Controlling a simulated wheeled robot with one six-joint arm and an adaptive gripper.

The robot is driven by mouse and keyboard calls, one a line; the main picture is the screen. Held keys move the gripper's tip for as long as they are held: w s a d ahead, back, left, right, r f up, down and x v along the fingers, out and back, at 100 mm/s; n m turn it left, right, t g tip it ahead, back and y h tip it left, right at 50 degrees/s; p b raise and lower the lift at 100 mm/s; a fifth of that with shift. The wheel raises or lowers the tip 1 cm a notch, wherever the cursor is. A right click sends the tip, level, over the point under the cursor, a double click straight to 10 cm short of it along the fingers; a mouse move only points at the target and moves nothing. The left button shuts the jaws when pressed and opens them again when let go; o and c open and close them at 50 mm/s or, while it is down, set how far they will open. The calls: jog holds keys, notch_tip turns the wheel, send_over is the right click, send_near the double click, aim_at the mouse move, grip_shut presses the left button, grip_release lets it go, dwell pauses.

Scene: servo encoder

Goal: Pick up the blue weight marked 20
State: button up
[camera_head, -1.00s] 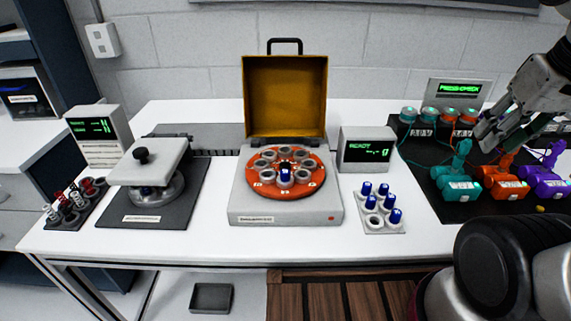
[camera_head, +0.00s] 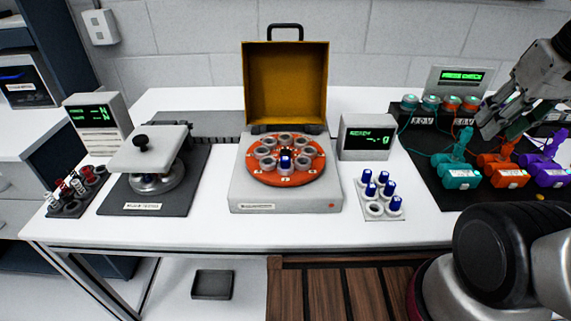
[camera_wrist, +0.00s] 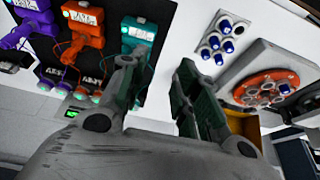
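Several blue-topped weights (camera_head: 370,189) stand in a small pale rack (camera_head: 400,213) right of centre on the bench; their markings are too small to read, so I cannot tell which is 20. The rack also shows in the wrist view (camera_wrist: 207,38), with blue tops in it. Another blue piece (camera_head: 286,162) stands in the orange round carousel (camera_head: 262,177). My gripper (camera_wrist: 157,66) has its two fingers apart with nothing between them. In the head view it is at the far right, over the dark mat, apart from the rack.
Teal, orange and purple devices (camera_head: 457,172) with cables stand on the dark mat (camera_head: 440,192) at right. A small display (camera_head: 366,136) stands behind the rack. The carousel's yellow lid (camera_head: 285,85) is upright. White bench in front of the rack is clear.

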jog(key=shift+o, duration=1.3)
jog(key=n+g+y, duration=0.1)
jog(key=n+g, duration=0.3)
jog(key=n, duration=1.4)
send_over(285, 158)
jog(key=d, duration=0.1)
notch_tip(285, 158, down, 5)
jog(key=f, duration=0.7)
jog(key=shift+s+a+f, duration=0.1)
jog(key=shift+a+f, duration=0.25)
jog(key=shift+a, duration=0.05)
jog(key=shift+c, duration=0.4)
